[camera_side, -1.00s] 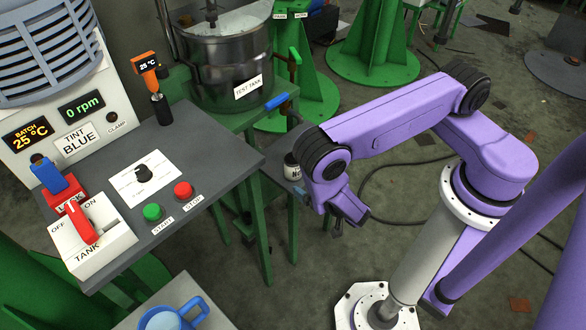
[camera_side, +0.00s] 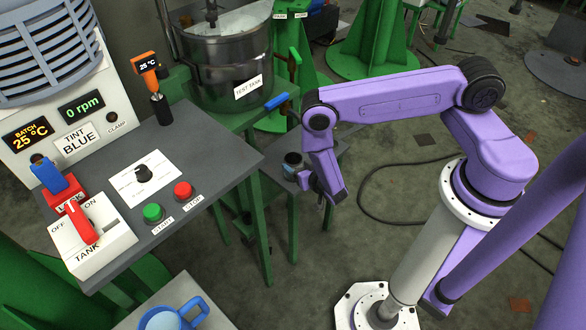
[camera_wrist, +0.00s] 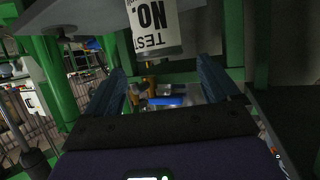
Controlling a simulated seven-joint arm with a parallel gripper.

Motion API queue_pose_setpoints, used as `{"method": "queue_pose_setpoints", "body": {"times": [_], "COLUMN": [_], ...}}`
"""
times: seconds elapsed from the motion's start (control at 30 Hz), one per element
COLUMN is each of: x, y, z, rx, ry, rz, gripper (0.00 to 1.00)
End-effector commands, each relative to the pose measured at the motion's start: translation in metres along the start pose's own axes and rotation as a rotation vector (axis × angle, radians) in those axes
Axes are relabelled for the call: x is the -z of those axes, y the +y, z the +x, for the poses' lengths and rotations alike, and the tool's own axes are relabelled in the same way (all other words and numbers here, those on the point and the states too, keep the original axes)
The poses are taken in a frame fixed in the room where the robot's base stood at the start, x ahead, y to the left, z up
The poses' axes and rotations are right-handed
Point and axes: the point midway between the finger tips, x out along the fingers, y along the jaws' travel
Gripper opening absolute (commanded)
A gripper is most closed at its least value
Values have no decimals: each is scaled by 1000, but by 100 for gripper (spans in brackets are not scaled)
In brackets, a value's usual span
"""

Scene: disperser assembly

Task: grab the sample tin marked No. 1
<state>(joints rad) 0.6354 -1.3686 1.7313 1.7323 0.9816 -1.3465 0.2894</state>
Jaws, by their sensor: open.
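The sample tin (camera_side: 292,160) is a small dark-topped pot standing on a low grey shelf behind the control bench. In the wrist view the tin (camera_wrist: 155,28) shows at the top, with a white label reading "TEST" and "NO."; the number itself is out of frame. My gripper (camera_side: 312,188) is just right of and below the tin in the side view. In the wrist view my gripper (camera_wrist: 165,72) has its two fingers wide apart, with nothing held. The tin lies ahead, between the lines of the fingers and above them in the picture.
The low shelf (camera_side: 331,152) has green legs close around the gripper. The control bench (camera_side: 215,150) stands left. The test tank (camera_side: 225,70), with a blue-handled valve (camera_side: 276,101), stands behind. A cable lies on the floor. Green legs flank both fingers in the wrist view.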

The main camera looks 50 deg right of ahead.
Motion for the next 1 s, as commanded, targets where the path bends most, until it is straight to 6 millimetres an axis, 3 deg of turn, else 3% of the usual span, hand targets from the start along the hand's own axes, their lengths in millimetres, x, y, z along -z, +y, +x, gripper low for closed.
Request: {"method": "queue_pose_setpoints", "body": {"times": [0.27, 0.6, 0.97, 1.0], "x": [-1, -3, -3, -3], "y": [1, 0, 0, 0], "z": [16, 54, 59, 59], "rx": [-2, -1, 0, 1], "ry": [0, 0, 0, 0], "rz": [2, 2, -1, -1], "gripper": [89, 89, 89, 76]}}
